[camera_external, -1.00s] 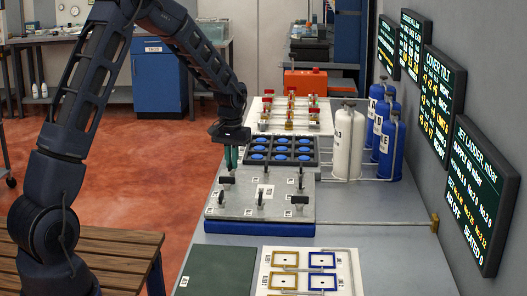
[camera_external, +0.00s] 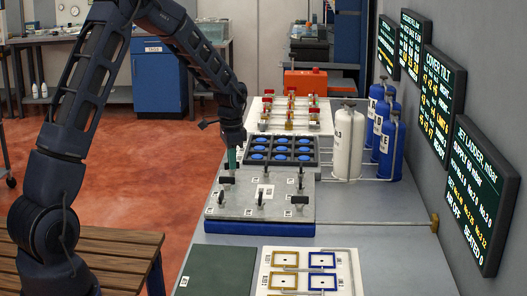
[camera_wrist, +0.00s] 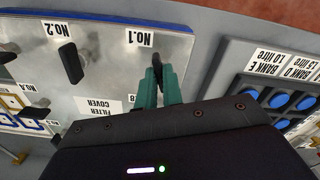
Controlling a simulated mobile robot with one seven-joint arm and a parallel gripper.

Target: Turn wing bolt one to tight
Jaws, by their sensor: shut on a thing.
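Wing bolt one (camera_wrist: 157,62) is a dark wing on the grey filter cover (camera_wrist: 105,70), beside its NO.1 label (camera_wrist: 140,38). In the external view, a dark bolt wing (camera_external: 227,181) shows under my gripper (camera_external: 231,168) at the cover's back left corner. My gripper's green fingers (camera_wrist: 160,82) are shut on wing bolt one in the wrist view, one on each side of the wing. The fingertips hide part of the bolt. How tight it is cannot be seen.
Wing bolt two (camera_wrist: 70,62) stands beside its NO.2 label. Other dark wing bolts (camera_external: 300,200) stand on the cover. A rack of blue-topped pieces (camera_external: 282,151) lies right behind it. White and blue cylinders (camera_external: 349,140) stand to the right.

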